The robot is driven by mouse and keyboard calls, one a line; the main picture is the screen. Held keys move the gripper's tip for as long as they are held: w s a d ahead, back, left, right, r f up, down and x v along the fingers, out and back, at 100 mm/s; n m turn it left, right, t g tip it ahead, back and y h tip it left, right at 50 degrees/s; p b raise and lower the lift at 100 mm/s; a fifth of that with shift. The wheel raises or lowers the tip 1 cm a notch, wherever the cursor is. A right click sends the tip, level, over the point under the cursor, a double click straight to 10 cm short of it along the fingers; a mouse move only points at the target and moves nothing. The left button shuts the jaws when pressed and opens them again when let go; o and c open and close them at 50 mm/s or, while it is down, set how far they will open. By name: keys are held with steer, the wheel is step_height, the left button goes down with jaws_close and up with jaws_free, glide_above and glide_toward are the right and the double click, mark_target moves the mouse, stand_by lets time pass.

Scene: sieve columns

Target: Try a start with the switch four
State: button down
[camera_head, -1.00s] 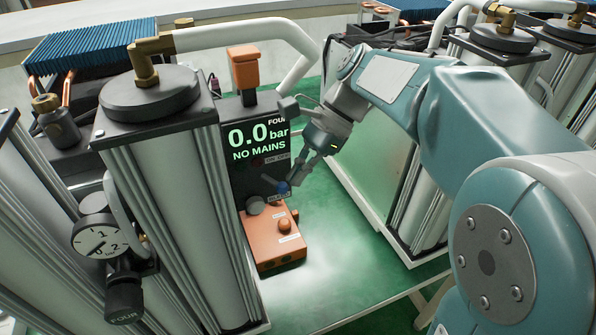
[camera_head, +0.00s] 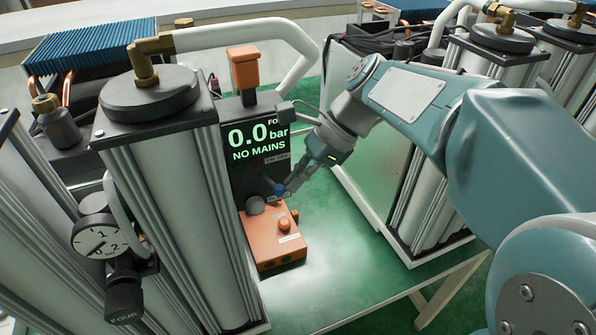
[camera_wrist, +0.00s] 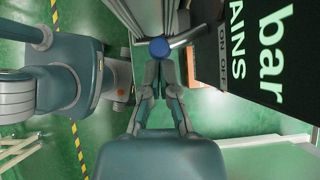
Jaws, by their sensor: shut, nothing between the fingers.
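The black panel marked FOUR (camera_head: 240,173) reads "0.0 bar" and "NO MAINS" in green on its display (camera_head: 257,141). Below it is an ON OFF label, and a short lever with a blue ball end (camera_head: 279,189) sticks out from the panel. My gripper (camera_head: 288,190) is shut, with its fingertips right at the blue ball. In the wrist view the blue ball (camera_wrist: 160,48) sits just beyond my closed fingertips (camera_wrist: 161,60), and its grey rod runs right toward the panel. Whether they touch I cannot tell. The lever's exact position is partly hidden.
An orange box (camera_head: 266,247) with an orange button (camera_head: 284,225) stands below the panel on the green bench. A tall silver column (camera_head: 175,210) and a pressure gauge (camera_head: 98,241) are to the left. More columns (camera_head: 440,190) stand right; bare green surface (camera_head: 340,265) lies between.

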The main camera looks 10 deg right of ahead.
steer(key=s+m+t, duration=0.1)
steer(key=a+m+t, duration=0.1)
steer(key=m, duration=0.1)
steer(key=shift+s+a+m, duration=0.15)
steer(key=shift+s+m, duration=0.15)
steer(key=shift+s, duration=0.05)
steer(key=m+t, duration=0.1)
steer(key=a+m+t, duration=0.1)
steer(key=m, duration=0.1)
steer(key=shift+w, duration=0.3)
steer(key=shift+a, duration=0.15)
stand_by(0.4)
